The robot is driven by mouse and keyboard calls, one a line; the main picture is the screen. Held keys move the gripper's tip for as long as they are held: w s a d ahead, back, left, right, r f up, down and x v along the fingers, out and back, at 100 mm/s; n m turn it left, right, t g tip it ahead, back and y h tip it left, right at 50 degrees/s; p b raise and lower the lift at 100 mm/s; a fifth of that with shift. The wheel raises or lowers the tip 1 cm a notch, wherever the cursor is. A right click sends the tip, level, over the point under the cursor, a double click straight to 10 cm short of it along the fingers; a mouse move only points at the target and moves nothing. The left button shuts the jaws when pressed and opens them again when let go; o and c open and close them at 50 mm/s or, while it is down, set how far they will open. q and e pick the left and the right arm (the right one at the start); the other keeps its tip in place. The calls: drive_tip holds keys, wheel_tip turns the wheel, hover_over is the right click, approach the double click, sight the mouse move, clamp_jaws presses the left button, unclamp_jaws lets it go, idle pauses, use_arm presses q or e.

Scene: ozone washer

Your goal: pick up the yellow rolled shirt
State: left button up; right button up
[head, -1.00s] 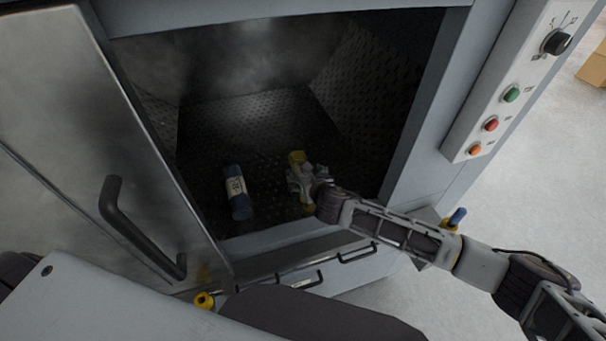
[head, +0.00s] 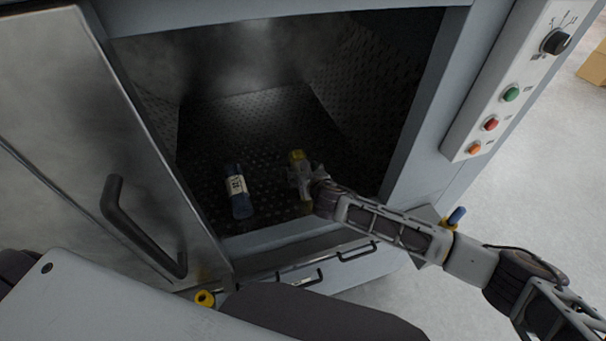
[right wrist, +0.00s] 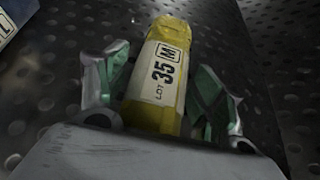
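The yellow rolled shirt (right wrist: 165,75) lies on the perforated metal floor inside the washer chamber. Its white label reads "LOT 35 M" in the right wrist view. In the head view its far yellow end (head: 296,155) shows beyond my right gripper (head: 304,176), which covers its middle. In the right wrist view the two fingers of this gripper (right wrist: 160,88) stand on either side of the roll. A narrow gap shows beside the left fingertip, so the gripper looks open around the shirt. My left gripper is not in view.
A blue roll (head: 238,192) with a white label lies to the left of the yellow one. The chamber's right wall (head: 365,85) rises beside my right arm. The open door (head: 85,130) stands at the left. The chamber floor behind the rolls is clear.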

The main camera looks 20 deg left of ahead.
drive_tip(key=c, duration=0.8)
drive_tip(key=shift+r, duration=0.1)
drive_tip(key=shift+r+b, duration=0.7)
drive_tip(key=shift+r, duration=4.25)
